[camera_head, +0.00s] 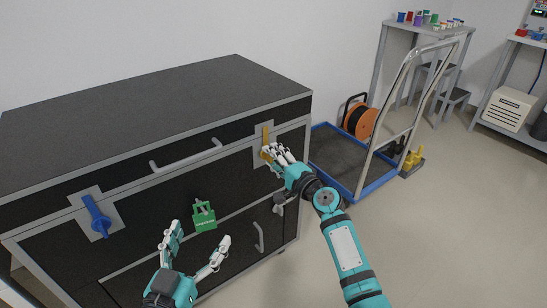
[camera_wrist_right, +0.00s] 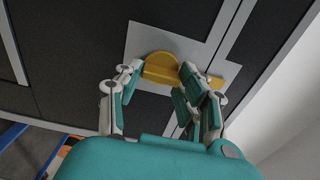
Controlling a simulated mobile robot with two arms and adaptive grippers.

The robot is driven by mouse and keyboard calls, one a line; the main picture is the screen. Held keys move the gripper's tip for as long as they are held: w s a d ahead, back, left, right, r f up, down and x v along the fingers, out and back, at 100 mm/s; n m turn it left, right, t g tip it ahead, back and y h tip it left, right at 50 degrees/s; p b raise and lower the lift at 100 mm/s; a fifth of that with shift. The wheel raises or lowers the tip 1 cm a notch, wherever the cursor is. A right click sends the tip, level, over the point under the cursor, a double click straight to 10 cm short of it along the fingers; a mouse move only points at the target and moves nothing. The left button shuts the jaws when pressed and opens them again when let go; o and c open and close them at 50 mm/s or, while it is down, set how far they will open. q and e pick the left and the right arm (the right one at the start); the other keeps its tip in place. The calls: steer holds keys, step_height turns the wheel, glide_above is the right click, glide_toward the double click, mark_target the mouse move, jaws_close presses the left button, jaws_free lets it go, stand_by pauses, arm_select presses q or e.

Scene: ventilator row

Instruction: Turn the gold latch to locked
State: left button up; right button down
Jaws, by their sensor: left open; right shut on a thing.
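The gold latch (camera_head: 265,137) sits on a grey plate at the right end of the dark case's front, below the lid edge. It also shows in the right wrist view (camera_wrist_right: 160,66), with a round hub and a grip bar. My right gripper (camera_head: 272,156) is at the latch, with its fingers on either side of the gold grip, shut on it; the fingers hide part of the latch in the head view. In the right wrist view the right gripper (camera_wrist_right: 160,85) has the gold part between its fingers. My left gripper (camera_head: 200,245) is open and empty in front of the case.
A blue latch (camera_head: 97,216) is on the case's left plate. A blue cart (camera_head: 335,150) with an orange cable reel (camera_head: 361,121) stands right of the case.

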steer(key=shift+f, duration=0.1)
steer(key=c, duration=0.8)
jaws_free()
steer(key=v, duration=1.2)
